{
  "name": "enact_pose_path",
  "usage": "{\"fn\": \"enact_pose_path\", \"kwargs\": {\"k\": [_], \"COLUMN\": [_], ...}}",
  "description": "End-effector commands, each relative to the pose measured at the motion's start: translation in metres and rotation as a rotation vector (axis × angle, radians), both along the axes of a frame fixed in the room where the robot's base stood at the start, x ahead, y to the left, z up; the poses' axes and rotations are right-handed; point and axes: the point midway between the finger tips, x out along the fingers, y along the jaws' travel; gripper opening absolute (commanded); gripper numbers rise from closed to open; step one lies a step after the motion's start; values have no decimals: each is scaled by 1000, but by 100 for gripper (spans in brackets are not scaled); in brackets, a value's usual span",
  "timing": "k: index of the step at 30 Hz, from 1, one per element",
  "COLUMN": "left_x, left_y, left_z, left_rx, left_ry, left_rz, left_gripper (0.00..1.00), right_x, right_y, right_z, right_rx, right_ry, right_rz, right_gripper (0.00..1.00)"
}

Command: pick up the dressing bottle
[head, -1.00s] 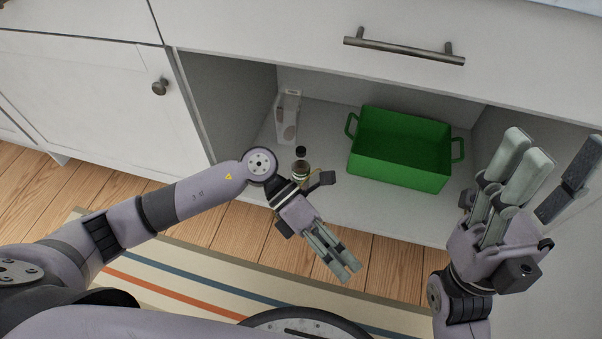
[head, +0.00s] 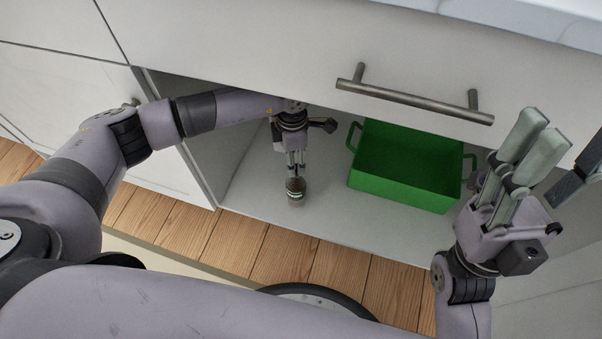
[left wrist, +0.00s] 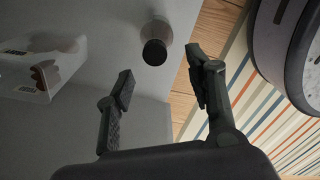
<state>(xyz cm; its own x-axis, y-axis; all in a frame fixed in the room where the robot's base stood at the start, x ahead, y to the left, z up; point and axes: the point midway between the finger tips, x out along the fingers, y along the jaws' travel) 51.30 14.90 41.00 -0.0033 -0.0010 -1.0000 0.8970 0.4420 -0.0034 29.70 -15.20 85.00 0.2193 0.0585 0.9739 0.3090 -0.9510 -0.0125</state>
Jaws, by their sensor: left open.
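The dressing bottle (head: 295,191) stands on the cabinet floor near its front edge, a small brownish bottle with a pale band. Its black cap (left wrist: 154,52) and clear body show in the left wrist view, seen from above. My left gripper (head: 296,167) is over the bottle in the head view and hides its top. In the left wrist view my left gripper (left wrist: 160,82) is open and empty, with the cap just beyond the gap between its fingertips. My right gripper (head: 562,140) is raised at the right, its fingers spread and empty.
A green bin (head: 405,180) with handles sits on the cabinet floor right of the bottle.

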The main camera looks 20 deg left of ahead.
Motion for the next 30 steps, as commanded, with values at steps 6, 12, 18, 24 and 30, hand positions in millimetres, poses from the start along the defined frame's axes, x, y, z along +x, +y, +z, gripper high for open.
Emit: {"fn": "enact_pose_path", "kwargs": {"k": [6,12,18,24,30], "left_x": [0,1,2,2,2], "left_y": [0,0,0,0,0], "left_z": [-20,-38,-69,-75,-75], "left_rx": [3,2,1,1,1], "left_ry": [0,1,0,0,0], "left_rz": [-1,-1,-1,-1,-1], "left_gripper": [49,49,49,49,43], "right_x": [-3,-4,-3,-2,-2], "right_y": [-1,-1,-1,0,0], "right_z": [-9,-18,-31,-27,-26], "right_rx": [5,7,6,3,4], "right_ry": [-16,-20,-30,-42,-43], "right_rz": [1,2,1,1,1], "right_gripper": [48,48,48,48,48]}}
